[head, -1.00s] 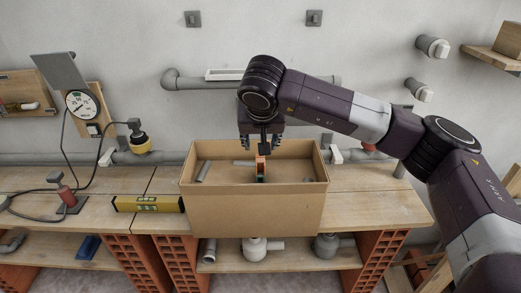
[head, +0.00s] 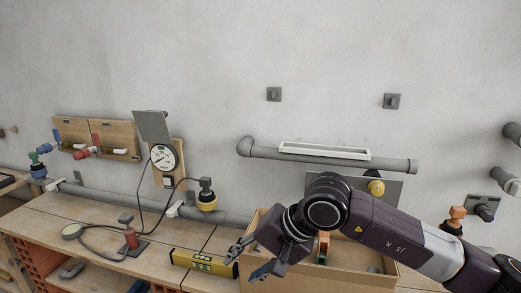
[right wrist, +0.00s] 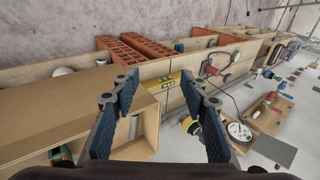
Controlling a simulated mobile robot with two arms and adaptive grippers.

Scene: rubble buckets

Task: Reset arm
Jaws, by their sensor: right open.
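My right arm reaches in from the right in the head view. Its gripper (head: 250,259) is open and empty, in front of the left end of a cardboard box (head: 378,277) on the wooden bench. In the right wrist view the two fingers of the gripper (right wrist: 161,105) stand wide apart with nothing between them. The box (right wrist: 60,108) shows at the left of that view. An orange-and-green item (head: 323,247) stands inside the box, partly hidden by my arm. My left gripper is not in view.
A yellow spirit level (head: 203,263) lies on the bench (head: 60,217) left of the box. Grey pipes (head: 330,155) run along the wall. Red bricks (right wrist: 140,55) show in the wrist view.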

